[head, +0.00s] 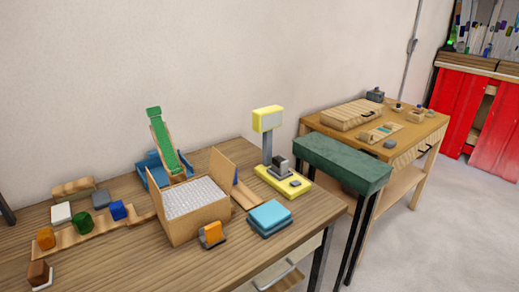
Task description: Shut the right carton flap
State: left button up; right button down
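The open carton (190,228) stands on the wooden table, filled with a pale, bumpy packing material (195,196). Its right flap (223,170) stands up, open, along the right edge of the carton. A left flap (155,195) also stands up, along the left edge. The top of the carton is uncovered between them. Neither of my grippers shows in the head view, and nothing touches the flaps from above.
A yellow-based device with a post (275,180) stands right of the carton. Blue pads (269,216) and an orange block (212,234) lie close by. A green chute (165,145) stands behind. Coloured blocks on a wooden strip (88,232) lie left. The table's front is clear.

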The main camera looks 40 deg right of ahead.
aim_at(222, 170)
jog(key=z, duration=0.85)
jog(key=i+l+u, duration=0.15)
jog(key=i+l, duration=0.05)
jog(key=l, duration=0.1)
